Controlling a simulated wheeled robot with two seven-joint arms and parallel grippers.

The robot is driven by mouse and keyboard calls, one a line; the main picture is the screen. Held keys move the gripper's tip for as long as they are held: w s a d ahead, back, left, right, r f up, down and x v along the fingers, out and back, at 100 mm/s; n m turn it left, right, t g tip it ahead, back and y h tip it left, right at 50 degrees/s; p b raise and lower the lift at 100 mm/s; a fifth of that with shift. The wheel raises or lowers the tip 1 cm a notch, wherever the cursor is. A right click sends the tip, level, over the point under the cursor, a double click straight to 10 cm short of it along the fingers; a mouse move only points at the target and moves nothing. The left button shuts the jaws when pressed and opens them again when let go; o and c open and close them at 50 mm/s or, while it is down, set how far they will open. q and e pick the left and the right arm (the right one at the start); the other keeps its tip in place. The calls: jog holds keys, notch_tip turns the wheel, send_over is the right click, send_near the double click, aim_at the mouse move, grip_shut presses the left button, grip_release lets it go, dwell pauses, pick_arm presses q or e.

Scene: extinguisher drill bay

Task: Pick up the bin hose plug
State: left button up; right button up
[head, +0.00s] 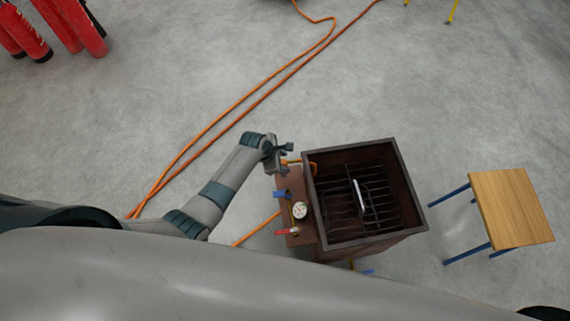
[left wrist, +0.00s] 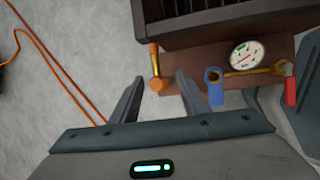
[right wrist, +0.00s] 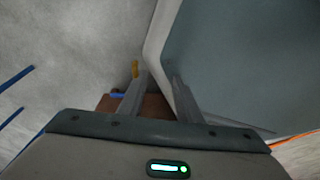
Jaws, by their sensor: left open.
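The bin hose plug looks like the small orange-brass fitting (left wrist: 156,68) sticking out from the fire bin's panel in the left wrist view. It also shows as an orange piece (head: 292,162) at the panel's far corner in the head view. My left gripper (head: 287,150) is open and empty. In the left wrist view its fingertips (left wrist: 160,77) stand on either side of the plug's end, with gaps on both sides; I cannot tell the depth. My right gripper (right wrist: 155,75) is open and empty, seen only in its own wrist view.
The brown fire bin (head: 400,225) holds a black grate. Its panel carries a gauge (head: 300,210), a blue-handled valve (left wrist: 214,88) and a red-handled valve (left wrist: 290,91). A wooden stool (head: 512,208) stands right. Orange hoses (head: 225,112) cross the floor; red extinguishers (head: 75,25) stand far left.

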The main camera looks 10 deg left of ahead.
aim_at(286, 162)
pick_arm(q)
jog(key=b+x, duration=0.3)
jog(key=b, duration=0.1)
jog(key=shift+w+a, duration=0.15)
jog(key=shift+w+f+b, duration=0.2)
jog(key=shift+f+b, duration=0.4)
jog(key=shift+b, duration=0.4)
jog(key=shift+w+d+f+b, duration=0.1)
jog(key=shift+d+f+b, duration=0.2)
jog(key=shift+b, duration=0.15)
pick_arm(e)
jog(key=w+a+r+t, duration=0.1)
jog(key=w+a+t, duration=0.1)
jog(key=w, duration=0.6)
jog(key=w+a+r+t+y, duration=0.1)
jog(key=w+a, duration=0.3)
jog(key=w, duration=0.4)
jog(key=shift+w+r+t, duration=0.4)
jog(key=shift+r+t, duration=0.1)
jog(key=shift+r, duration=0.15)
pick_arm(q)
grip_shut()
jog(key=shift+r, duration=0.25)
pick_arm(e)
jog(key=shift+s, duration=0.15)
